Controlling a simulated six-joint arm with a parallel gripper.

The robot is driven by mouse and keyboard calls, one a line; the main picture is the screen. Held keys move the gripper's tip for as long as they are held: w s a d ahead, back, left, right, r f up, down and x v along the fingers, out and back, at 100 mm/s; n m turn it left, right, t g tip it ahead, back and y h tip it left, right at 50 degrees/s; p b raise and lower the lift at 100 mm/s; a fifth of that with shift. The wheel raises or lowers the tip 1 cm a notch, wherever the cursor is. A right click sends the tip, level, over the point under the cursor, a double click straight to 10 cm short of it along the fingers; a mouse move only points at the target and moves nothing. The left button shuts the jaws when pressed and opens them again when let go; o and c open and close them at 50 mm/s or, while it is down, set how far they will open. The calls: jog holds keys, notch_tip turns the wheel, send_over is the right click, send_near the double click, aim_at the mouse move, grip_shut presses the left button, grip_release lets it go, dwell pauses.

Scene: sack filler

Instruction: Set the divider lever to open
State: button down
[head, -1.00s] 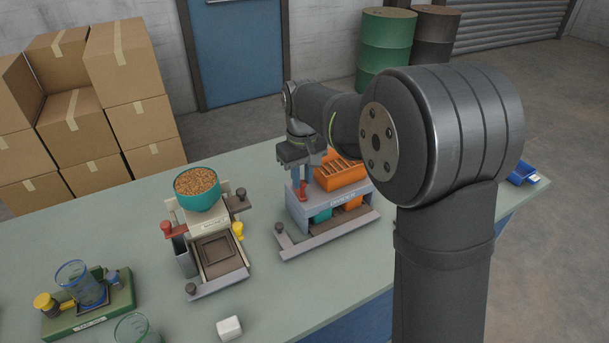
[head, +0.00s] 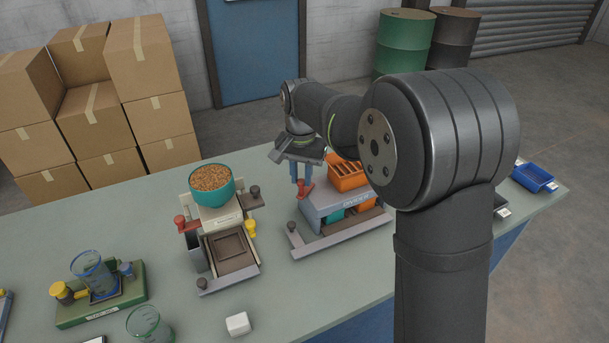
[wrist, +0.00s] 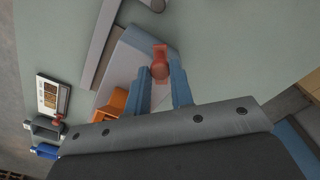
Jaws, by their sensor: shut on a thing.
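The divider (head: 325,209) is a grey box on the bench with an orange slotted top (head: 347,175). A teal bin (head: 333,214) and an orange bin (head: 360,203) show under it. Its red divider lever (head: 304,190) sticks out at the left end. My gripper (head: 301,184) points down at that end, with its blue fingers at the lever. In the wrist view the red lever head (wrist: 160,69) sits between the two blue fingertips, which are shut on it. The lower part of the lever is hard to make out.
Left of the divider stands a filler with a teal bowl of grain (head: 211,184), red and yellow knobs. A green scale with a beaker (head: 92,270) and a white block (head: 237,324) are nearer. A blue tray (head: 535,177) lies far right. Bare bench separates filler and divider.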

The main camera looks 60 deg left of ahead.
aim_at(300, 180)
jog(key=shift+s+a+m, duration=0.1)
jog(key=shift+a+m, duration=0.1)
jog(key=shift+m, duration=0.3)
jog(key=c, duration=1.3)
grip_release()
jog(key=shift+o, duration=0.2)
jog(key=shift+r, duration=0.1)
notch_tip(300, 180, up, 17)
jog(key=shift+r, duration=0.15)
notch_tip(300, 180, down, 18)
jog(key=shift+r, duration=0.25)
